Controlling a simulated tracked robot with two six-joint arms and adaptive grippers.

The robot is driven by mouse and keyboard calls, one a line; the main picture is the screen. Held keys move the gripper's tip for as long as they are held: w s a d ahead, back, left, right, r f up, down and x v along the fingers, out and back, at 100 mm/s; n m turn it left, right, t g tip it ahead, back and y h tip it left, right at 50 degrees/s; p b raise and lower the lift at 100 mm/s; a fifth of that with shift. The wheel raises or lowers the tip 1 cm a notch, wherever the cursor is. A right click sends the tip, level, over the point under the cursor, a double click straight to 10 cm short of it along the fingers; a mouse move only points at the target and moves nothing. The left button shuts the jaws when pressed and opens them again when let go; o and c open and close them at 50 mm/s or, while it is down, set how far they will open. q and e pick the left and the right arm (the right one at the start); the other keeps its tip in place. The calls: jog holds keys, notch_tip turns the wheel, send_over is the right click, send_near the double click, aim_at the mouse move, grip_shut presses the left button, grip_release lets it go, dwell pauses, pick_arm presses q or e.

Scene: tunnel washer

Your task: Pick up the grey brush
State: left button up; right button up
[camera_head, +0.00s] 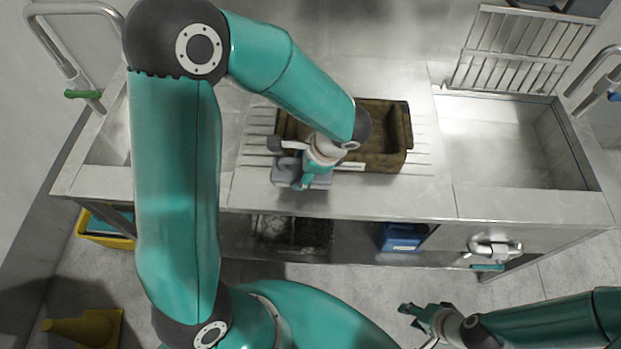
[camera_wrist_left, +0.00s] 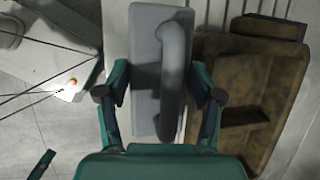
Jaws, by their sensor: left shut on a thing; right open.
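The grey brush (camera_wrist_left: 143,60), a flat block with a raised curved handle, fills the middle of the left wrist view. In the head view the brush (camera_head: 287,167) is largely hidden under my left gripper (camera_head: 306,174), at the front left of the brown tray. My left gripper's fingers stand on both sides of the brush and are shut on it. I cannot tell whether the brush touches the counter. My right gripper (camera_head: 420,316) is open and empty, low at the lower right of the head view, away from the counter.
The brown tray (camera_head: 396,158) stands on the ribbed metal counter (camera_head: 400,203), just right of the brush. A sink (camera_head: 510,145) with a wire rack (camera_head: 520,50) is at the right. A blue box (camera_head: 402,237) sits on the lower shelf.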

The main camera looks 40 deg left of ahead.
pick_arm(q)
notch_tip(320, 180, up, 16)
jog(key=shift+f, duration=0.25)
